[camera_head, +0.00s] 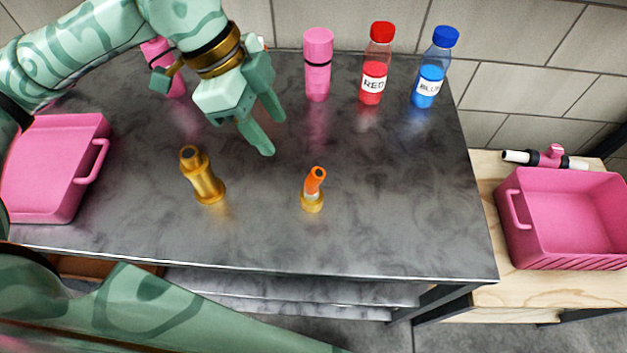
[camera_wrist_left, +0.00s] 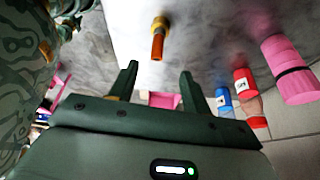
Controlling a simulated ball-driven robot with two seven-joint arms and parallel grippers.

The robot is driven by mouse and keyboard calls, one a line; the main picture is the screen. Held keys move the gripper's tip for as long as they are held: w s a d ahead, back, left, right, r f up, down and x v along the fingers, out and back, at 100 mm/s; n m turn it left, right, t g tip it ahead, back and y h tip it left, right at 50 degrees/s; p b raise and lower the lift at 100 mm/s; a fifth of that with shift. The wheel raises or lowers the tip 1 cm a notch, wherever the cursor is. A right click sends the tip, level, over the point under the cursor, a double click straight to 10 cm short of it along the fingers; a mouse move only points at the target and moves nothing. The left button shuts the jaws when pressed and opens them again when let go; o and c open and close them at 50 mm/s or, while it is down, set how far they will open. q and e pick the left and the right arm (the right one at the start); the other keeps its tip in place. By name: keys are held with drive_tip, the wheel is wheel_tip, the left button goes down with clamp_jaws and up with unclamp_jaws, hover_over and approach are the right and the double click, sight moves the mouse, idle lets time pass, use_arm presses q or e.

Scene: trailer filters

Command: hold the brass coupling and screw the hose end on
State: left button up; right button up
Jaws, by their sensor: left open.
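The brass coupling (camera_head: 203,177) stands on the dark marbled bench, left of centre in the head view. The hose end (camera_head: 314,188), an orange tube with a brass collar at its base, stands to its right, apart from it. The hose end also shows in the left wrist view (camera_wrist_left: 158,42), beyond the fingertips. My left gripper (camera_head: 268,134) is open and empty above the bench, behind and between the two parts, touching neither. Its two fingers show in the left wrist view (camera_wrist_left: 159,86) with a clear gap. My right gripper is out of view.
A pink cylinder (camera_head: 317,64), a red bottle (camera_head: 374,82) and a blue bottle (camera_head: 430,86) stand along the back. Another pink cylinder (camera_head: 171,84) is partly behind my left arm. Pink bins sit at left (camera_head: 52,170) and on the wooden side table (camera_head: 535,240). The bench's front right is clear.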

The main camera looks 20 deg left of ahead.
sight(311, 186)
use_arm(q)
drive_tip(key=shift+d, duration=0.1)
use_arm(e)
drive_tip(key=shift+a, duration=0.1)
use_arm(q)
drive_tip(key=b+x, duration=0.3)
drive_tip(key=x, duration=0.8)
drive_tip(key=shift+b, duration=0.3)
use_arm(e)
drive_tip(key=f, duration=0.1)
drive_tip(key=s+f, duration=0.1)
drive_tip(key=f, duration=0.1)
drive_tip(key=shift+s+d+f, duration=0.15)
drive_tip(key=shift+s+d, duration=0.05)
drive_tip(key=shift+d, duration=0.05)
use_arm(q)
drive_tip(key=shift+f, duration=0.1)
drive_tip(key=b+x, duration=0.2)
drive_tip(key=x, duration=0.3)
drive_tip(key=shift+f+b, duration=0.15)
drive_tip(key=shift+b, duration=0.25)
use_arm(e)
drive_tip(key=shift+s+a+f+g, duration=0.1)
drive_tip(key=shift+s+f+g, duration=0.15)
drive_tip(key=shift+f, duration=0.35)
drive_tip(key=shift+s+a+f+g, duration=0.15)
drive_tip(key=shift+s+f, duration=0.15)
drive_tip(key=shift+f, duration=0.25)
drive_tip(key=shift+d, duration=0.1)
